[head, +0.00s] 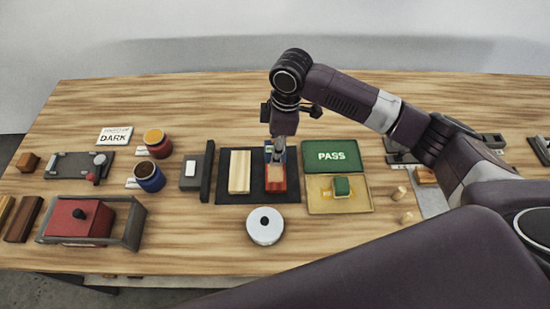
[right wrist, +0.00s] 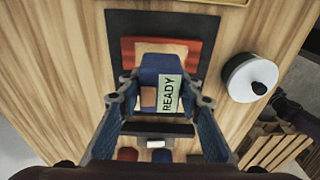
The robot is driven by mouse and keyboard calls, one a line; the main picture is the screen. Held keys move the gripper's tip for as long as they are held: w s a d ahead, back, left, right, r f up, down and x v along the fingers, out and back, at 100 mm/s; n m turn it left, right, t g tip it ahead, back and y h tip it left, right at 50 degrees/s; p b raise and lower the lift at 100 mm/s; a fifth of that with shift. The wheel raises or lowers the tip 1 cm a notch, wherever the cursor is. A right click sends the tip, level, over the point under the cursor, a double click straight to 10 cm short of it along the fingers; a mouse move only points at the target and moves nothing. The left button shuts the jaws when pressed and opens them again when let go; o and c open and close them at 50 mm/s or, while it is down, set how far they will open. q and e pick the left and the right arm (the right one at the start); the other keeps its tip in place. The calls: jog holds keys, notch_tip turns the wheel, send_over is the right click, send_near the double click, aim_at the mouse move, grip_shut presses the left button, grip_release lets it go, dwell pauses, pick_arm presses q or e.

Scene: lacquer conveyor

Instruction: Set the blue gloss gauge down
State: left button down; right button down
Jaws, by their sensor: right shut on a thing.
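The blue gauge (right wrist: 150,66) is between the fingers of my right gripper (right wrist: 163,92) in the right wrist view, with a pale READY label on its upper face. My right gripper (head: 280,137) is shut on it. In the head view the gauge (head: 269,152) is partly hidden by the gripper. It is over a red-and-wood block (head: 276,185), which also shows in the right wrist view (right wrist: 204,52). I cannot tell whether the gauge touches the block. The block lies on a dark mat (head: 232,197). My left gripper is not in view.
The open PASS case (head: 366,190) holding a green block is at the right. A white round pot (head: 265,226) stands in front. Paint jars (head: 157,146) stand at the left. Bare table shows behind the mat.

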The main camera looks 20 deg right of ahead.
aim_at(276, 169)
jog(key=shift+f, duration=0.8)
notch_tip(276, 169, down, 4)
jog(key=shift+f+p, duration=0.15)
jog(key=shift+p, duration=0.3)
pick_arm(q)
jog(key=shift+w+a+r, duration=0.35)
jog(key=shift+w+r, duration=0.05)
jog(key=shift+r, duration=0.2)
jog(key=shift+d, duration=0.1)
pick_arm(e)
jog(key=c, duration=1.4)
grip_release()
jog(key=shift+f, duration=0.15)
pick_arm(q)
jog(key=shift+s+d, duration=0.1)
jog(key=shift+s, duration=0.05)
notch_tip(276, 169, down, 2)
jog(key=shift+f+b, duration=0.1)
jog(key=shift+b, duration=0.95)
pick_arm(e)
jog(key=r, duration=0.4)
jog(key=d+r, duration=0.1)
jog(key=r, duration=0.7)
jog(key=shift+s+d+r, duration=0.15)
jog(key=shift+s+d, duration=0.05)
jog(key=shift+s, duration=0.05)
